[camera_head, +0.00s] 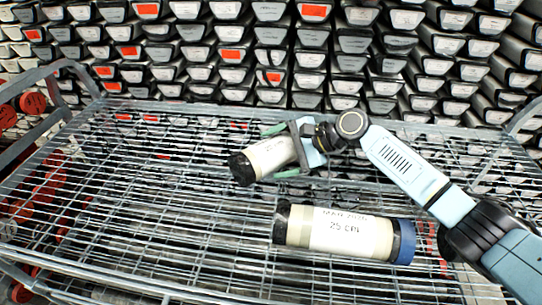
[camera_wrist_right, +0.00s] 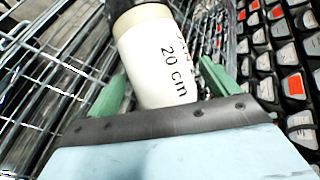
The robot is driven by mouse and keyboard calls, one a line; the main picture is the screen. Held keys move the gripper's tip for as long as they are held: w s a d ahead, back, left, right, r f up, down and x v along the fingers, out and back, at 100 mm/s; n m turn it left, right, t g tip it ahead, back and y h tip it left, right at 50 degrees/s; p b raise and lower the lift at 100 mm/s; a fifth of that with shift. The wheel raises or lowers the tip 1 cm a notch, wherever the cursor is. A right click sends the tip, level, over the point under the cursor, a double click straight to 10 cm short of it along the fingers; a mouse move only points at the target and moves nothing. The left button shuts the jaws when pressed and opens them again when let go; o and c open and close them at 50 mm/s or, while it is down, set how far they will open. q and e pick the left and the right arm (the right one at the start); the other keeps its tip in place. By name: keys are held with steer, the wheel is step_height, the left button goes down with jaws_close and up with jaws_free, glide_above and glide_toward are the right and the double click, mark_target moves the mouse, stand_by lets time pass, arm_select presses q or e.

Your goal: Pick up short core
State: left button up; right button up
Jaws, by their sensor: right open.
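The short core (camera_head: 268,158) is a white cylinder with a black end cap, lying on the wire rack. In the right wrist view the short core (camera_wrist_right: 160,65) reads "20 cm". My right gripper (camera_head: 279,151) is open, with a green finger on each side of the core; in the right wrist view its fingers (camera_wrist_right: 163,85) straddle the white body with gaps showing. The core's far end is hidden by the gripper. A longer core (camera_head: 345,232), marked "25 cm", lies nearer, with a black cap at left and a blue one at right. My left gripper is not in view.
The wire rack (camera_head: 130,205) is bare at left. A grey rail (camera_head: 45,72) rises at its left edge. Stacked core boxes (camera_head: 210,52), some with orange labels, fill the back. Red-capped items (camera_head: 32,104) lie at left.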

steer(key=c, duration=1.4)
steer(key=shift+r, duration=0.25)
steer(key=shift+c, duration=1.3)
